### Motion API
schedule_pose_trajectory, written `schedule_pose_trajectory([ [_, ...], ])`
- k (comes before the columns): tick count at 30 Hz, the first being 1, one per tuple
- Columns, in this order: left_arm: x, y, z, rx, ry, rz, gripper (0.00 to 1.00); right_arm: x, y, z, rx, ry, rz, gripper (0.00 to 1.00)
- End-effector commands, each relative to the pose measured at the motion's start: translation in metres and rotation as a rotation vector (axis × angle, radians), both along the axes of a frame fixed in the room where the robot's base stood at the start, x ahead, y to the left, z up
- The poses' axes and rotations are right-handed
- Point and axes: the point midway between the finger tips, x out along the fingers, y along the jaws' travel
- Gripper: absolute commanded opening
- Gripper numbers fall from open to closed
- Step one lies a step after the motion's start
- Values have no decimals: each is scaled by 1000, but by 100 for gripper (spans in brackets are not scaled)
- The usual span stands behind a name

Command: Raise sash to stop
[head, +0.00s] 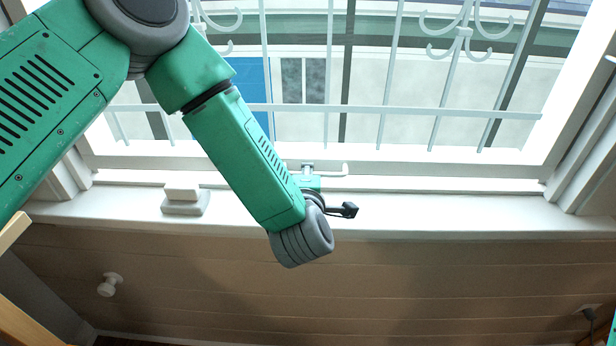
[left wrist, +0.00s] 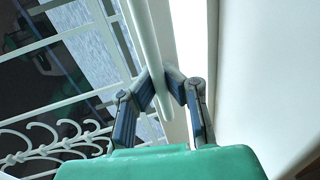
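The window sash (head: 420,168) is white, with its lower rail low, close above the sill. A thin white bar handle (head: 334,172) stands out from the middle of this rail. My left gripper (head: 307,168) reaches up to the handle from below. In the left wrist view, the white bar (left wrist: 146,40) runs between the two dark fingertips of my left gripper (left wrist: 159,74), which close in on it from both sides. The fingers are small and partly hidden in the head view.
A small white block-like object (head: 184,200) sits on the white sill (head: 450,220), left of my forearm. White bars (head: 388,90) stand outside the glass. A white knob (head: 109,284) projects from the panelled wall below. The sill right of my gripper is clear.

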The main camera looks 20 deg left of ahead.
Motion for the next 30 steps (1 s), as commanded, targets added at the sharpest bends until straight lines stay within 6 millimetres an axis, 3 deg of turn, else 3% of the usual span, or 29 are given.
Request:
schedule_pose_trajectory([
  [1, 3, -2, 28, -4, -20, -2, 0, 0, 0, 16, 0, 0, 0, 40],
  [7, 3, -3, 67, -3, -21, -3, 0, 1, 0, 41, 0, 0, 0, 40],
  [17, 3, -4, 67, -3, -15, -5, 0, 0, 0, 40, 0, 0, 0, 40],
  [18, 3, -4, 67, -3, -15, -5, 4, 0, 0, 40, 0, 0, 0, 40],
  [20, 3, -4, 66, -3, -14, -5, 25, 0, 0, 40, 0, 0, 0, 40],
  [21, 3, -3, 66, -2, -13, -4, 31, 0, 0, 40, 0, 0, 0, 40],
  [30, 3, -1, 64, -2, -11, 0, 31, 0, 0, 40, 0, -2, 0, 40],
])
